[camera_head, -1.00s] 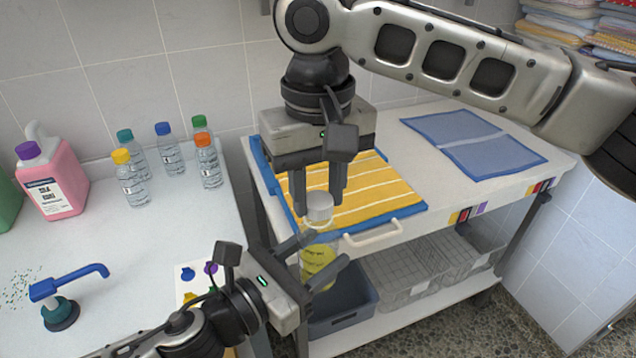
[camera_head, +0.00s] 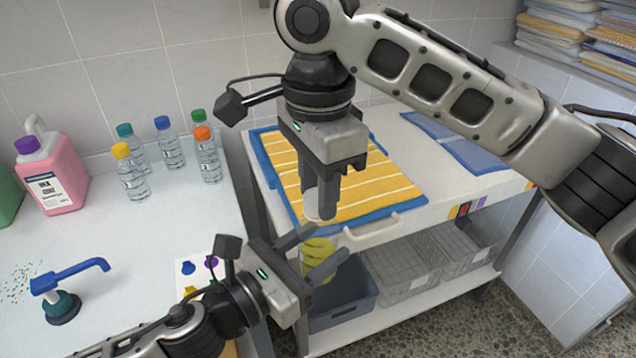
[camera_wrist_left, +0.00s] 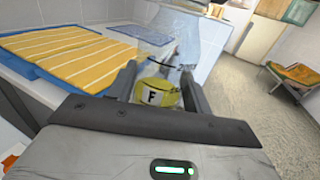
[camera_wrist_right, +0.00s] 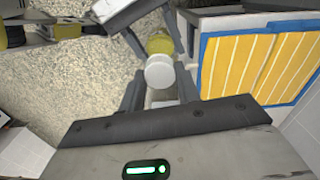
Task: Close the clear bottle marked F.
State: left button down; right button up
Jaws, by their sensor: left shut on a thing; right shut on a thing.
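The clear bottle marked F (camera_wrist_left: 153,97), with yellow contents, is between the fingers of my left gripper (camera_wrist_left: 162,88). In the head view my left gripper (camera_head: 308,252) is shut on the bottle (camera_head: 318,248), held upright in front of the cart. My right gripper (camera_head: 322,203) points down from above and is shut on a whitish cap (camera_wrist_right: 160,72) at the bottle's top.
A cart (camera_head: 405,228) with a yellow striped towel (camera_head: 375,190) and a blue cloth (camera_head: 470,152) stands behind the grippers. A grey bin (camera_head: 345,300) is on its lower shelf. Several capped bottles (camera_head: 132,175), a pink jug (camera_head: 55,180) and a blue tap (camera_head: 65,275) occupy the left counter.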

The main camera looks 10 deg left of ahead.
jog(key=m, duration=0.5)
jog(key=shift+m, duration=0.3)
jog(key=o, duration=0.9)
jog(key=shift+r, duration=2.25)
jog(key=shift+c, duration=0.2)
